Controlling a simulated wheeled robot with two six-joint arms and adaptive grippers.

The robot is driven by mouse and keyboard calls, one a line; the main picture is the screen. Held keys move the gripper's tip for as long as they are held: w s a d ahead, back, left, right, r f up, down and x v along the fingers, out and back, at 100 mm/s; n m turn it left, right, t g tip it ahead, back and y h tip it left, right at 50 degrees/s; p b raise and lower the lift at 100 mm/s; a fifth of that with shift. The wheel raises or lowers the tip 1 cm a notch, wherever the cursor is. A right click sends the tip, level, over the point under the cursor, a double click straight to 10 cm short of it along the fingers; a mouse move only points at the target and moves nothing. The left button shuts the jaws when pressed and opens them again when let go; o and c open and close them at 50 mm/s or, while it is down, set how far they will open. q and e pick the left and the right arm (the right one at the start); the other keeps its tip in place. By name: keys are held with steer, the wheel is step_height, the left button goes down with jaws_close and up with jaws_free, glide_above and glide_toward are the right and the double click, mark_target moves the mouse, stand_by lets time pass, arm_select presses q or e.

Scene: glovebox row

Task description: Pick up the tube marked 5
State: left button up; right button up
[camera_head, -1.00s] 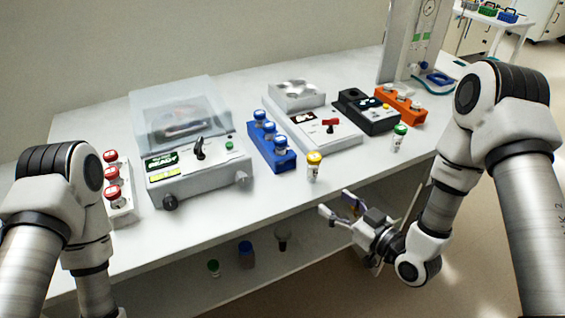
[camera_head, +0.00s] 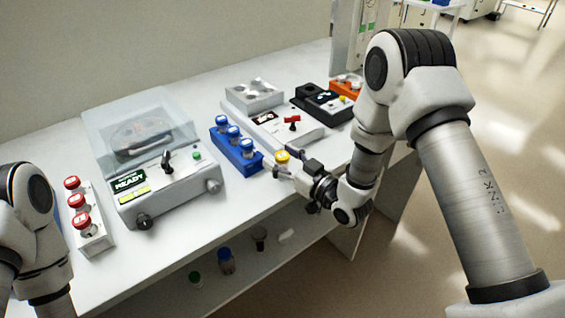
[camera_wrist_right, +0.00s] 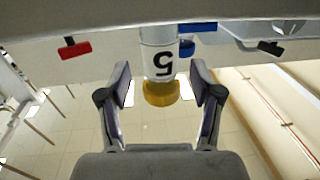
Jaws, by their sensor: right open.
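The tube marked 5 has a yellow cap (camera_head: 282,157) and stands upright near the front edge of the bench; the gripper hides most of its body in the head view. In the right wrist view the tube (camera_wrist_right: 158,62) appears upside down, with a black 5 on its white label. My right gripper (camera_head: 286,164) is open around the tube, one finger on each side. In the right wrist view its fingers (camera_wrist_right: 160,78) show a gap on both sides of the tube. My left gripper is out of view.
A blue rack (camera_head: 238,152) of blue-capped tubes stands left of the yellow-capped tube. A grey device with a red lever (camera_head: 292,122) is behind it. A lidded machine (camera_head: 166,185), a red-capped rack (camera_head: 92,232) and an orange rack (camera_head: 345,88) are farther off.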

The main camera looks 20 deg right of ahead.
steer(key=c, duration=1.1)
